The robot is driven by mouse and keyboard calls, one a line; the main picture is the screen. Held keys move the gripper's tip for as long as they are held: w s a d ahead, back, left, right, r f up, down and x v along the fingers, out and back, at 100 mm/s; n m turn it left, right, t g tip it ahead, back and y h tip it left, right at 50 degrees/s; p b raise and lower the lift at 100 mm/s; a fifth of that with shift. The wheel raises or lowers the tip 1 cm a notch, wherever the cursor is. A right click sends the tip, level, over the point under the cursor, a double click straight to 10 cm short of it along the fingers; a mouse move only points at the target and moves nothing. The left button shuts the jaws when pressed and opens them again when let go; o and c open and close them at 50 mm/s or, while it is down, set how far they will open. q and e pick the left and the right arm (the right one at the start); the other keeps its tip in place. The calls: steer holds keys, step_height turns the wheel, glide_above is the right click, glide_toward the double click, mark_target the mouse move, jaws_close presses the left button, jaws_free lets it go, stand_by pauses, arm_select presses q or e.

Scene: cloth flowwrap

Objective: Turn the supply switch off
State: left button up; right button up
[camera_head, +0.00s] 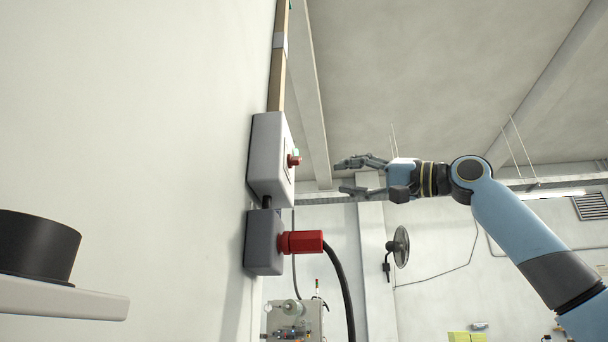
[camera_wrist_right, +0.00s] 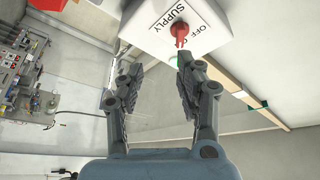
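The supply switch box (camera_head: 268,165) is pale grey and mounted on the wall at the left. Its red knob (camera_head: 294,160) sticks out to the right. In the right wrist view the box face (camera_wrist_right: 160,32) reads SUPPLY and OFF beside the red knob (camera_wrist_right: 181,31). I cannot tell for sure which mark the knob points to. My right gripper (camera_head: 341,177) is open and empty, to the right of the knob and apart from it in the head view. In the wrist view its fingers (camera_wrist_right: 158,72) are spread below the knob. My left gripper is not in view.
Below the switch box is a dark grey socket box (camera_head: 263,243) with a red plug (camera_head: 303,242). A black cable (camera_head: 345,285) hangs from the plug. A conduit (camera_head: 277,75) runs up the wall above the switch. A machine panel (camera_head: 294,320) stands farther back.

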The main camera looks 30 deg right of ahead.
mark_target(300, 161)
steer(key=shift+n+y, duration=0.3)
steer(key=shift+y, duration=0.2)
steer(key=w+a+r+p, duration=0.1)
steer(key=w+a+p, duration=0.1)
steer(key=w+a+r+p, duration=0.3)
steer(key=a+r+p, duration=0.1)
steer(key=a, duration=0.1)
steer(key=shift+w+p, duration=0.35)
steer(key=shift+w, duration=0.05)
steer(key=shift+w+a, duration=0.1)
steer(key=shift+w, duration=0.2)
jaws_close()
